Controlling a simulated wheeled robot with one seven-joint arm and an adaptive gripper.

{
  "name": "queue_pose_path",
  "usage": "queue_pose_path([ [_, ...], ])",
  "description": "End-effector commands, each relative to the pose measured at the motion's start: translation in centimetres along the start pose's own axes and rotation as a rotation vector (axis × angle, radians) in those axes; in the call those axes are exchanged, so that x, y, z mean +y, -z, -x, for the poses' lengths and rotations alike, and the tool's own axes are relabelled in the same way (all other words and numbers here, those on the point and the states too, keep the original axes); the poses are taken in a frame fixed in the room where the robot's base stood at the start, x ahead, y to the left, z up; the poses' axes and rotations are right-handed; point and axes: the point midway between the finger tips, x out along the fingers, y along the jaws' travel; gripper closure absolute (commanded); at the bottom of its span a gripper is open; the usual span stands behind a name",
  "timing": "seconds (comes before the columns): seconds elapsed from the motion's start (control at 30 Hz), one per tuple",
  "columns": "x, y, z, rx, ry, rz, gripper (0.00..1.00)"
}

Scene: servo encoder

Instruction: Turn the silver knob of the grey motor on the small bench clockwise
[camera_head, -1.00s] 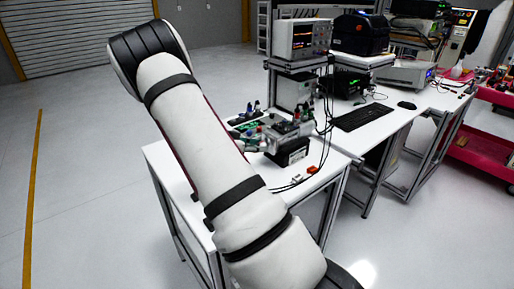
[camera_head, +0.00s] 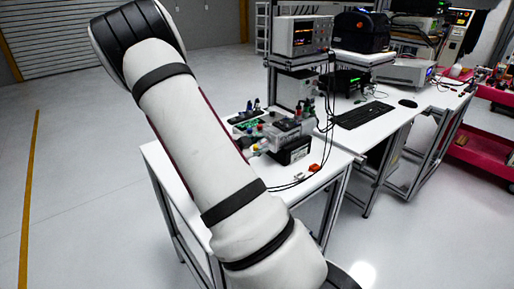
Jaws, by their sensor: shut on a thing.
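The grey motor (camera_head: 284,130) stands on the small white bench (camera_head: 318,178), among dark parts and cables. My white arm crosses the picture in front of the bench and hides its left part. The knob itself and the fingertips are too small and too covered to make out clearly.
A black box (camera_head: 292,152) sits below the motor. An oscilloscope (camera_head: 302,37) stands on a shelf behind. A desk with a keyboard (camera_head: 362,116) is to the right. The left floor is clear.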

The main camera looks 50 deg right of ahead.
Motion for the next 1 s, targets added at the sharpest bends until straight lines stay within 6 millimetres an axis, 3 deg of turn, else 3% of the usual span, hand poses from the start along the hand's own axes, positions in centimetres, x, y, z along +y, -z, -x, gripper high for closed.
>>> queue_pose_path([
  [0.5,0.43,-0.61,-0.17,0.001,0.183,-0.446,1.00],
  [1.0,0.53,-0.55,-0.15,0.000,0.297,-0.724,1.00],
])
